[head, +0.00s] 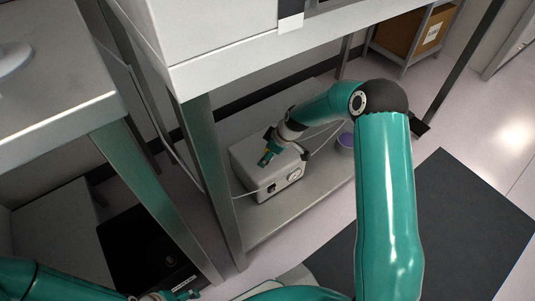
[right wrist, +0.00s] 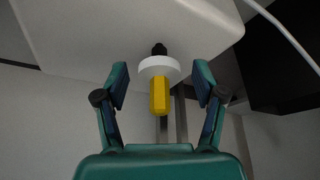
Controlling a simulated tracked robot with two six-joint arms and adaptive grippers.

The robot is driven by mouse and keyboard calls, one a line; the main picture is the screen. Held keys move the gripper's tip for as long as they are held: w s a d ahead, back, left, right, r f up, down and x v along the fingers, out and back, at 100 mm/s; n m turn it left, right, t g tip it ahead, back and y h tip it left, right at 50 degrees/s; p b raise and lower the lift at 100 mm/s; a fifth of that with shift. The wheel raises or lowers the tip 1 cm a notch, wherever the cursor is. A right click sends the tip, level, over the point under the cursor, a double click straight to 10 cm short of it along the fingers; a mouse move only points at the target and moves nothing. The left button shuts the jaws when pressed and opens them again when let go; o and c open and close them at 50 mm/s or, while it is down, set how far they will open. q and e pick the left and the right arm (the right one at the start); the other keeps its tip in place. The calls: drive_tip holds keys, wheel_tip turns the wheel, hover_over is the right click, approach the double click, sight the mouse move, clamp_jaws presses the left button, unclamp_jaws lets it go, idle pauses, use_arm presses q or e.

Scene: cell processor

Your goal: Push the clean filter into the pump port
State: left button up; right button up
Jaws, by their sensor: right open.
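The pump (head: 266,170) is a pale box on the lower shelf, with a round dial on its front. In the right wrist view the pump (right wrist: 90,30) fills the top. The filter, a white disc (right wrist: 159,67) with a yellow stem (right wrist: 159,97), is lined up with the black pump port (right wrist: 159,49) and appears to touch it; how deep it sits I cannot tell. My right gripper (right wrist: 161,78) is open, its fingers on either side of the filter with gaps. In the head view it (head: 268,153) is at the pump. My left gripper (head: 187,295) is partly cut off at the bottom edge.
A table leg (head: 213,175) stands left of the pump, and the white tabletop (head: 225,65) overhangs it. A purple-topped container (head: 346,140) is on the shelf (head: 262,226) to the right. Pale tubing runs by the pump. A dark mat (head: 450,230) lies on the floor.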

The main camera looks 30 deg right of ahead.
drive_tip(key=v, duration=1.2)
drive_tip(key=shift+w, duration=0.1)
